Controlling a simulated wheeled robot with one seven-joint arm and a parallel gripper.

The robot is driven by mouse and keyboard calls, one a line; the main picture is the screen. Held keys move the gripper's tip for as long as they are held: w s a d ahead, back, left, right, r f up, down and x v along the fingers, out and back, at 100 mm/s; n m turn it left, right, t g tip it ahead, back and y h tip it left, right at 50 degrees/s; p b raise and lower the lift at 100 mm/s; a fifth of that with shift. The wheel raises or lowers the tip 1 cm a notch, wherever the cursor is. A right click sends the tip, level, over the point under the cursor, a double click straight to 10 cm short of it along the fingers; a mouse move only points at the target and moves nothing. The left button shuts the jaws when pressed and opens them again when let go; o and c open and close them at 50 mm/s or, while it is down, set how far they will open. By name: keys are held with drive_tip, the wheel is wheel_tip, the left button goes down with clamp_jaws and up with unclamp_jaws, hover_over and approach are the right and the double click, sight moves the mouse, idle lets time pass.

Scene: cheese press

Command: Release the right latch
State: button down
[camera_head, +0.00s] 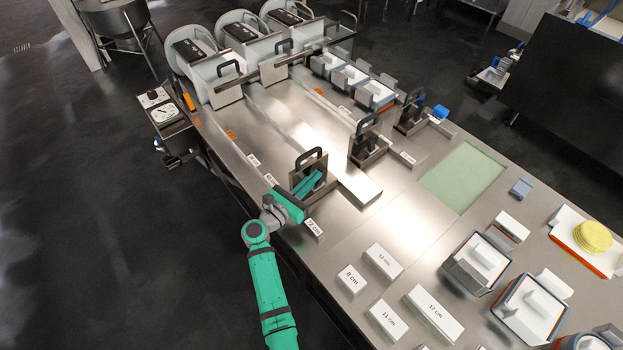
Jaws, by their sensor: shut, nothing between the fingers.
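My green arm reaches up from the bottom of the head view to the nearest upright metal bracket with a black handle (311,157). My gripper (308,184) is at this bracket, low under the handle; it is shut and holds nothing. The bracket and the arm partly hide the fingertips, so I cannot tell whether they touch anything. Similar handled brackets stand farther right, one in the middle (366,135) and one beyond it (412,112). I cannot make out which small part is the right latch.
The steel table (400,222) carries the press rails. White size blocks (384,261) and lidded moulds (477,262) stand at the front right. A green mat (463,177) lies at right. Three white round-backed units (192,55) stand at the far end. Dark floor is free at left.

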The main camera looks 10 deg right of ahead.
drive_tip(key=shift+s+a+r, duration=0.15)
drive_tip(key=shift+s+a, duration=0.05)
drive_tip(key=s+a+r, duration=0.4)
drive_tip(key=s+a, duration=0.3)
drive_tip(key=a, duration=0.3)
drive_tip(key=shift+s+a, duration=0.2)
drive_tip(key=shift+a, duration=0.05)
drive_tip(key=s+d+r+n+t+y, duration=0.1)
drive_tip(key=s+n+t+y, duration=0.1)
drive_tip(key=s+n+t, duration=0.55)
drive_tip(key=s+d+r+n+t+y, duration=0.1)
drive_tip(key=s+r+n+t+y, duration=0.1)
drive_tip(key=s+n, duration=0.9)
drive_tip(key=s+a+f+n+g+y, duration=0.1)
drive_tip(key=s+a+n+y, duration=0.1)
drive_tip(key=s+n, duration=0.5)
drive_tip(key=s+a+n+g+y, duration=0.2)
drive_tip(key=s+n+y, duration=0.3)
drive_tip(key=n, duration=0.7)
drive_tip(key=s+a+f+n+g+y, duration=0.1)
drive_tip(key=s+a+n+g+y, duration=0.1)
drive_tip(key=s+n, duration=0.7)
drive_tip(key=shift+s+a+f+y, duration=0.3)
drive_tip(key=shift+s+a+y, duration=0.3)
drive_tip(key=shift+y, duration=0.3)
